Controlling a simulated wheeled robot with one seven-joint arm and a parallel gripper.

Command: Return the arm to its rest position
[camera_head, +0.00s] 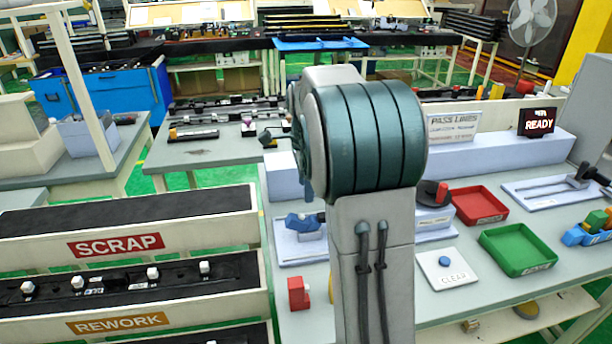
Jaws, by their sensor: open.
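My arm (368,140) rises through the middle of the view, with a grey lower link and a dark teal ribbed joint at its top. It hides part of the workbench (460,298) behind it. My gripper does not show in this view, so I cannot see its fingers.
A red tray (478,205), a green tray (517,249) and a plate marked CLEAR (447,268) lie on the bench to the right. A READY display (537,122) stands behind. SCRAP (116,245) and REWORK (117,323) bins fill the left. A red block (298,292) sits beside my arm.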

